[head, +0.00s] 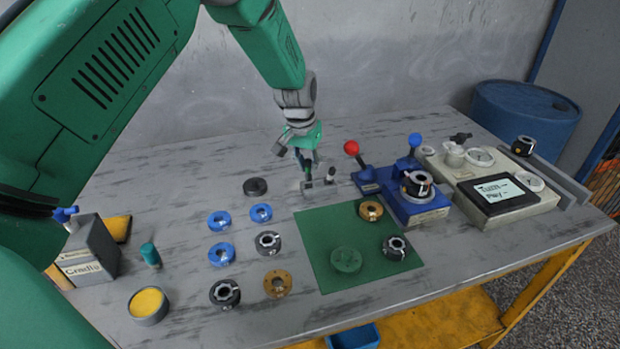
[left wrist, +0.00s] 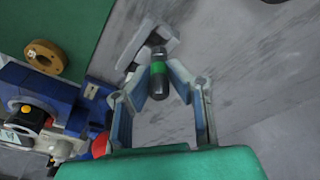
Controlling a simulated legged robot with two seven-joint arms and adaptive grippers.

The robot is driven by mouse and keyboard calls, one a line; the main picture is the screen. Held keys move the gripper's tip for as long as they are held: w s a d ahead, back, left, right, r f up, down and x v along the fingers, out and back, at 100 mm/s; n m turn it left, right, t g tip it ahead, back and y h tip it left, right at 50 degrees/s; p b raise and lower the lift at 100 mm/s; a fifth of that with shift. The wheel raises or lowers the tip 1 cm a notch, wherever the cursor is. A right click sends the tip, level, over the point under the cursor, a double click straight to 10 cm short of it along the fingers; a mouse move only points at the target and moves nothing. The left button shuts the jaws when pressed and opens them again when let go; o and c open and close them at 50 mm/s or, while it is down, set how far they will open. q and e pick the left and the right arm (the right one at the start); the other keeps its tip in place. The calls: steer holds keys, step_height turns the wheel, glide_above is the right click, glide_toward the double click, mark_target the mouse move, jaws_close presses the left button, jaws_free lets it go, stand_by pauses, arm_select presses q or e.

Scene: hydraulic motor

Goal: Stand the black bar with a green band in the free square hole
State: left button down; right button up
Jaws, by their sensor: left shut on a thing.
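My left gripper (head: 308,166) points down above the back of the bench, beyond the green mat. In the left wrist view, its two fingers (left wrist: 163,92) are shut on the black bar with a green band (left wrist: 159,70). The bar's far end overlaps a light grey block (left wrist: 137,40) in that view; I cannot tell whether it is in a hole or above one. The grey block (head: 319,189) also shows in the head view, just below the gripper. A small dark upright piece (head: 331,173) shows at its right. The free square hole is not clearly visible. My right gripper is out of view.
A blue fixture (head: 422,208) with red and blue knobs stands right of the block. The green mat (head: 325,235) carries several rings. More rings and a black disc (head: 256,187) lie left. The bench around the grey block is otherwise fairly clear.

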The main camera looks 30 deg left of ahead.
mark_target(308, 175)
arm_select(q)
steer(key=f, duration=0.3)
steer(key=shift+s+f, duration=0.1)
steer(key=shift+s, duration=0.1)
steer(key=shift+s+d+f, duration=0.1)
steer(key=shift+d+f, duration=0.05)
steer(key=shift+d, duration=0.35)
steer(key=c, duration=1.5)
jaws_free()
steer(key=shift+w+d+f, duration=0.1)
steer(key=shift+w, duration=0.2)
steer(key=shift+c, duration=0.2)
steer(key=shift+s+a+r, duration=0.15)
steer(key=shift+a+r, duration=0.1)
steer(key=shift+a, duration=0.2)
steer(key=shift+a+r, duration=0.15)
steer(key=shift+r, duration=0.05)
step_height(308, 175, up, 11)
steer(key=s, duration=0.1)
steer(key=shift+s+p, duration=0.35)
steer(key=shift+s, duration=0.05)
steer(key=shift+r, duration=0.15)
